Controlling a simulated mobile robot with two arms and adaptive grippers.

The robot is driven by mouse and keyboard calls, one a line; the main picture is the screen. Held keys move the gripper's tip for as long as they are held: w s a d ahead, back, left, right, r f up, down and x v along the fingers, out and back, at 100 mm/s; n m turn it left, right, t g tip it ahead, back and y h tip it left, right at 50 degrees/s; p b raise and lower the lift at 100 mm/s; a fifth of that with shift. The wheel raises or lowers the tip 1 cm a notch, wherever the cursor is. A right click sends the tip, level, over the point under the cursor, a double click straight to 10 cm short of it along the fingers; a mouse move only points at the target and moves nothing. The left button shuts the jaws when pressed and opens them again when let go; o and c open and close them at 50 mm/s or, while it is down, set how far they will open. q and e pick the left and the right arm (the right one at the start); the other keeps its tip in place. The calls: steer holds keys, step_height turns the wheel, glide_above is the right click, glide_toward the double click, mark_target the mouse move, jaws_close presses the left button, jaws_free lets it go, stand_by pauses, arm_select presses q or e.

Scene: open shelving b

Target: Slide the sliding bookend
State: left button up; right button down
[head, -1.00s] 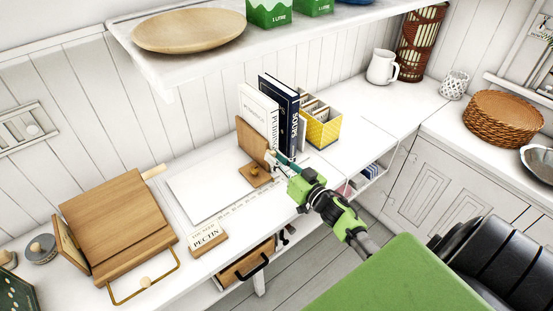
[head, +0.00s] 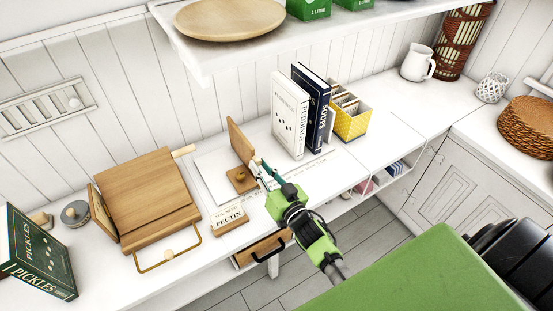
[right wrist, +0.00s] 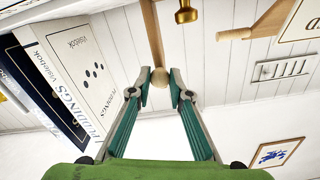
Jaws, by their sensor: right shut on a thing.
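The sliding bookend, a wooden upright panel (head: 240,142) on a small base with a round knob, stands on the white counter, left of the books and apart from them. My right gripper (head: 261,169) is at the panel's front edge. In the right wrist view the panel (right wrist: 152,35) is seen edge-on, and my right gripper (right wrist: 161,83) is shut on its pale round wooden knob (right wrist: 161,77). A white book (head: 290,113) and a dark blue book (head: 318,105) stand upright to the right. My left gripper is out of view.
A yellow file box (head: 352,122) stands right of the books. A white board (head: 212,172) lies behind and left of the bookend. A shelf (head: 230,50) hangs above.

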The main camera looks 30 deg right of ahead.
steer(key=shift+a, duration=0.7)
steer(key=c, duration=1.9)
jaws_free()
steer(key=s, duration=0.8)
steer(key=s+d, duration=0.1)
steer(key=s, duration=0.3)
